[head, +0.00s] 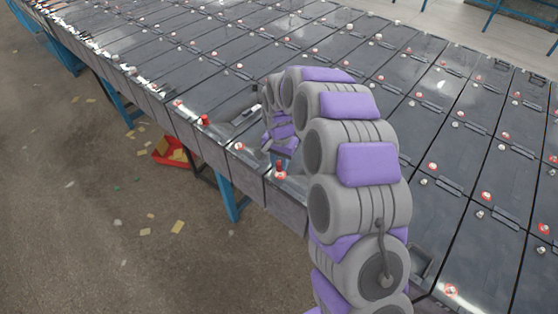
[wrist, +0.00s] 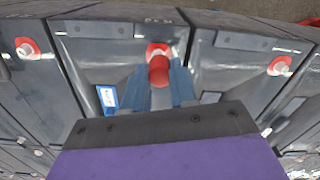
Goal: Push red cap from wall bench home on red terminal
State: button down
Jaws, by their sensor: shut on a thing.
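My gripper (wrist: 159,82) is shut on a red cap (wrist: 158,71), with one blue finger on each side of it. The cap stands at a red-ringed terminal (wrist: 157,49) near the edge of a dark battery. In the wrist view the cap overlaps the ring, so I cannot tell how far down it sits. In the head view the red cap (head: 280,168) shows at the near edge of the battery row, just below my arm's end. My purple and grey arm hides part of the battery behind it.
Rows of dark batteries (head: 160,68) fill the bench. Another red cap (head: 205,120) stands on a battery to the left. Uncapped ringed terminals (wrist: 279,66) (wrist: 27,48) flank the held cap. A red tray (head: 168,152) and yellow scraps lie on the floor.

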jog(key=shift+d+f, duration=0.15)
jog(key=shift+f, duration=1.3)
dwell(1.9)
jog(key=shift+c, duration=1.7)
grip_release()
jog(key=shift+r+p, duration=1.05)
jog(key=shift+r, duration=2.45)
